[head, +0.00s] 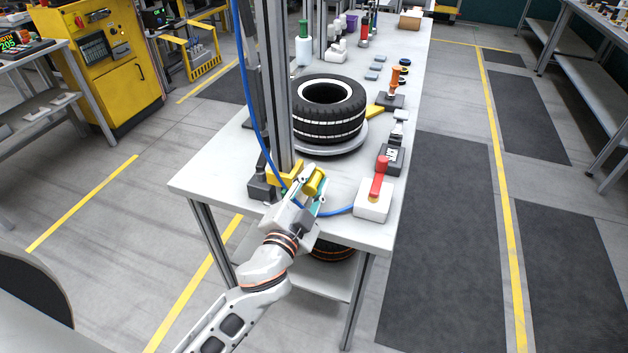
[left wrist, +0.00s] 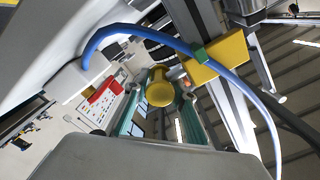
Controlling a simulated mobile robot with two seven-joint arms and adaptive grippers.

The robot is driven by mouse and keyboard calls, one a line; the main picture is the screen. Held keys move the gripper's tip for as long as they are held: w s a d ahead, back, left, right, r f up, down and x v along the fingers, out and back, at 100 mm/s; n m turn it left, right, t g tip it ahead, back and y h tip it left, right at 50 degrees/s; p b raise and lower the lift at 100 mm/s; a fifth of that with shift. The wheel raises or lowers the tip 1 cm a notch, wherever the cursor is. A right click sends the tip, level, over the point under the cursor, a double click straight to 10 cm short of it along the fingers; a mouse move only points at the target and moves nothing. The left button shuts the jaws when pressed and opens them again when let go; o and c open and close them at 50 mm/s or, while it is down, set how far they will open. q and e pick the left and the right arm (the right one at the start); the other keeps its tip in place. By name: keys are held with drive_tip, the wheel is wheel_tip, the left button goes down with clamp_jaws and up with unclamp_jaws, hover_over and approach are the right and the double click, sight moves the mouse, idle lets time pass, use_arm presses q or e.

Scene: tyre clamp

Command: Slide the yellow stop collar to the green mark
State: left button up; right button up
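The yellow stop collar (head: 283,177) sits low on the upright metal column at the table's near left corner. In the left wrist view its yellow block (left wrist: 222,60) shows beside a round yellow knob (left wrist: 160,88). My left gripper (head: 314,186) reaches up to this knob, with a teal finger on each side. The fingertips (left wrist: 161,98) are close to the knob, but I cannot tell whether they press on it. A small green piece (left wrist: 200,53) shows by the blue hose; I cannot tell whether it is the green mark. My right gripper is not in view.
A blue hose (head: 243,62) runs down beside the column (head: 276,110) and loops past the gripper. A tyre (head: 329,108) lies on a round plate behind it. A red-handled switch box (head: 373,200) stands to the right, near the table's front edge.

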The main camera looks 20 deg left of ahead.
use_arm(q)
clamp_jaws()
wheel_tip(320, 180, down, 4)
drive_tip(key=b, duration=0.3)
drive_tip(key=shift+f+b, duration=0.25)
drive_tip(key=shift+b, duration=0.05)
drive_tip(key=shift+r, duration=0.15)
drive_tip(key=o, duration=0.7)
unclamp_jaws()
drive_tip(key=shift+o, duration=0.2)
drive_tip(key=s, duration=1.2)
drive_tip(key=shift+a, duration=0.2)
